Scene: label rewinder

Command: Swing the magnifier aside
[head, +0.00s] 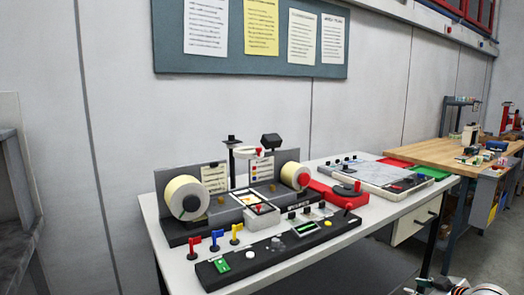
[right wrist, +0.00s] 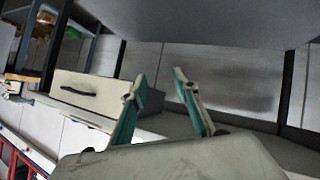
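The label rewinder (head: 218,178) stands on the white bench, with a cream label roll (head: 187,198) at its left and another roll (head: 294,176) at its right. What looks like the magnifier, a pale round head (head: 245,152), sits on an upright post above the middle of the rewinder. A red knob shows beside it. My right gripper (right wrist: 160,76) is open and empty in the right wrist view, its two teal-padded fingers apart. It is far from the magnifier, low beside the bench. Only a bit of my right arm shows at the head view's bottom right. My left gripper is out of view.
A black control strip (head: 265,252) and small red, blue and yellow flags line the bench front. A flat panel device (head: 375,177) and a red base (head: 337,194) stand to the right. A drawer (right wrist: 105,90) hangs under the bench. A wooden table (head: 440,152) stands beyond.

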